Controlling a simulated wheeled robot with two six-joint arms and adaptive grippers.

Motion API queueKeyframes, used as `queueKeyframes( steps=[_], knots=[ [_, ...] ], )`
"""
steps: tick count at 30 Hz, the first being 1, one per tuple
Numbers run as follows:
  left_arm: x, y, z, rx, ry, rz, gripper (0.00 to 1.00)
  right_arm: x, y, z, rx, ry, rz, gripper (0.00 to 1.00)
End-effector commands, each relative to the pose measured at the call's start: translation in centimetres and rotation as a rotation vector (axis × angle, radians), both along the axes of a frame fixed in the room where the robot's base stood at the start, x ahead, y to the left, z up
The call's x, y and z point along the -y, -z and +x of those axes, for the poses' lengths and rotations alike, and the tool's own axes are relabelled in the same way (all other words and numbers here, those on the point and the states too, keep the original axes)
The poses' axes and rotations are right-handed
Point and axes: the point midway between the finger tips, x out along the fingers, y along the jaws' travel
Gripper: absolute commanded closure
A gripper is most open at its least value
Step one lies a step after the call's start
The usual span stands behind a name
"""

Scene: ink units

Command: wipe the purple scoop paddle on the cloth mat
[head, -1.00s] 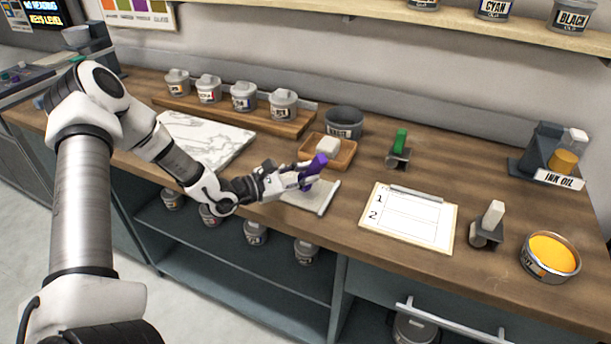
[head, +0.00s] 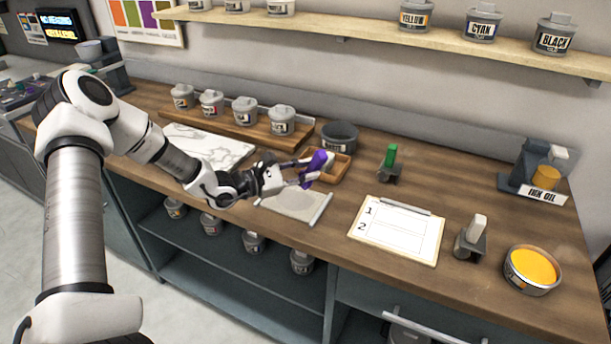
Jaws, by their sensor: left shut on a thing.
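My left gripper (head: 302,171) is shut on the purple scoop paddle (head: 317,164), near the middle of the counter. The paddle's purple handle sticks up between the fingertips, and its lower part shows just below them. The paddle is over or just behind the far edge of the cloth mat (head: 294,206); I cannot tell whether it touches anything. The mat is a pale grey cloth lying near the counter's front edge, with a rolled or raised right edge. My right gripper is not in view.
A wooden tray (head: 339,165) with a pale block sits right behind the paddle, beside a dark round tub (head: 339,136). A green-handled tool (head: 390,160), a clipboard (head: 398,231), a white-handled tool (head: 473,238) and an open yellow ink tin (head: 531,268) stand to the right. A marble slab (head: 205,145) lies left.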

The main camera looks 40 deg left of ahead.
Motion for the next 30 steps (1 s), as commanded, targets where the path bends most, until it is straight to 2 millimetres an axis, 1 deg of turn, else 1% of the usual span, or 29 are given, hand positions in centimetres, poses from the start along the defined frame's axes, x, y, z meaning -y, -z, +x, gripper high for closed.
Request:
queueKeyframes(
  steps=[1, 3, 9, 27, 29, 30],
  knots=[
    [-0.1, -0.7, 0.1, 0.001, 0.001, 0.001, 1.00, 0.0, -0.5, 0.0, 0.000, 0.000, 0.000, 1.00],
    [-0.2, -1.2, 0.3, 0.001, 0.003, 0.000, 1.00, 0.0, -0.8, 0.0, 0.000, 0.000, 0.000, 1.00],
    [-0.4, -2.3, 0.6, 0.002, 0.005, 0.000, 1.00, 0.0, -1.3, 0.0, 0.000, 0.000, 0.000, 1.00],
    [-0.4, -2.4, 0.7, 0.000, 0.007, -0.001, 1.00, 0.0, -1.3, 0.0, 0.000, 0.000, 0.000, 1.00],
    [0.0, -2.4, 0.7, -0.005, 0.021, 0.004, 1.00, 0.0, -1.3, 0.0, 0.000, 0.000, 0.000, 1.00],
    [0.7, -2.5, 0.6, -0.015, 0.044, 0.010, 1.00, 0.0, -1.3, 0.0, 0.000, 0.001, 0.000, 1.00]
  ],
)
